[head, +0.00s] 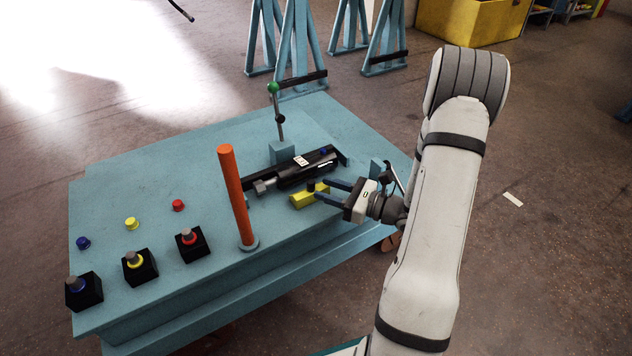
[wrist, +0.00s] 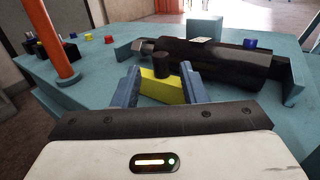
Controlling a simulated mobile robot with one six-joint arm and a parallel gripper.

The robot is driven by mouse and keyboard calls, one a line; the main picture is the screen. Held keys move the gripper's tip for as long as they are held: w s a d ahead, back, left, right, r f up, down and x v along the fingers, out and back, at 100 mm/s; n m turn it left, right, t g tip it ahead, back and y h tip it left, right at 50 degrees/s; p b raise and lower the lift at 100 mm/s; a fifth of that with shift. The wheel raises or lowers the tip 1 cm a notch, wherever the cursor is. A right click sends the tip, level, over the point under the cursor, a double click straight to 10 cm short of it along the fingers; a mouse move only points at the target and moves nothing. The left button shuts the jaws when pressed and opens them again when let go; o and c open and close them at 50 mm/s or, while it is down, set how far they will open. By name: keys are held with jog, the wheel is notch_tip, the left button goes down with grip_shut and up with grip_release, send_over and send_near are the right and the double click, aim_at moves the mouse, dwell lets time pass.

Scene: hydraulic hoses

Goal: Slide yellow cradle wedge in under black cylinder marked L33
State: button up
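The yellow cradle wedge (head: 303,199) lies on the teal bench in front of the black cylinder (head: 291,175), apart from it. A dark upright knob (head: 311,185) stands on the wedge. The cylinder lies on its side with a white label (head: 300,160) too small to read. My gripper (head: 322,189) is open, its blue fingers spread and pointing at the wedge from the right. In the wrist view the wedge (wrist: 158,91) and knob (wrist: 159,69) show between the two fingers, with the cylinder (wrist: 205,58) just beyond. Whether the fingers touch the wedge cannot be told.
An orange post (head: 236,195) stands left of the wedge. A green-topped lever (head: 276,110) rises behind the cylinder. A teal upright plate (wrist: 297,75) stands at the cylinder's right end. Black blocks with coloured rings (head: 192,245) and small caps (head: 131,223) occupy the bench's left part.

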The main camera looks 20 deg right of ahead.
jog(key=shift+v, duration=1.4)
jog(key=shift+o, duration=0.2)
